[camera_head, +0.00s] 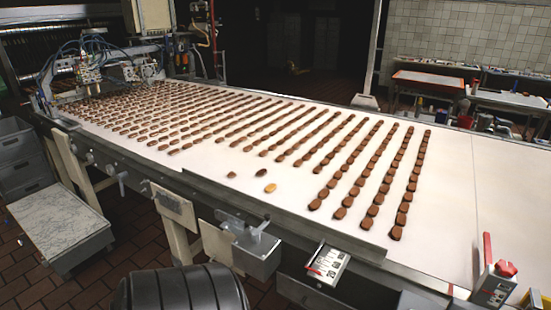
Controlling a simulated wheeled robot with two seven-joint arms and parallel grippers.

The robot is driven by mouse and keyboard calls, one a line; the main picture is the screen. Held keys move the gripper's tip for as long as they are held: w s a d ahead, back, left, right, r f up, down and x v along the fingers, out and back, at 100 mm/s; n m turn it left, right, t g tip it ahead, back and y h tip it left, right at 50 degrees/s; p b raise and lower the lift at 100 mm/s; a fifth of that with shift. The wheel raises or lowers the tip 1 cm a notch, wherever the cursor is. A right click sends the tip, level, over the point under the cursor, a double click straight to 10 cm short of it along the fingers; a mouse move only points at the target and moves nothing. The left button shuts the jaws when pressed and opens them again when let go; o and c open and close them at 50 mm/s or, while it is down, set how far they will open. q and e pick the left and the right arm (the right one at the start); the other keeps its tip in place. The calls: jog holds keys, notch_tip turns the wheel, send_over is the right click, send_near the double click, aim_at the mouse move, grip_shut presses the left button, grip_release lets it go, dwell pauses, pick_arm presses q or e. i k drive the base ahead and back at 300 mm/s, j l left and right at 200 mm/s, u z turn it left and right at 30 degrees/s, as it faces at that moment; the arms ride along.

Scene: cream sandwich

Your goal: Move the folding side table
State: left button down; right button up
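I cannot single out a folding side table with certainty. A low, pale marbled-top stand (60,222) is on the floor at the left, beside the conveyor. A reddish-topped table (428,79) stands at the back right, beyond the conveyor. I cannot tell if either one folds. Neither of my grippers shows in the head view.
A long white conveyor (440,215) with many rows of brown biscuits crosses the view. Grey crates (22,160) are stacked at the left edge. A black ribbed rounded object (180,292) is at the bottom. Brown tiled floor (105,265) shows at the lower left.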

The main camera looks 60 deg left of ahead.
aim_at(217, 246)
jog(key=u, duration=2.5)
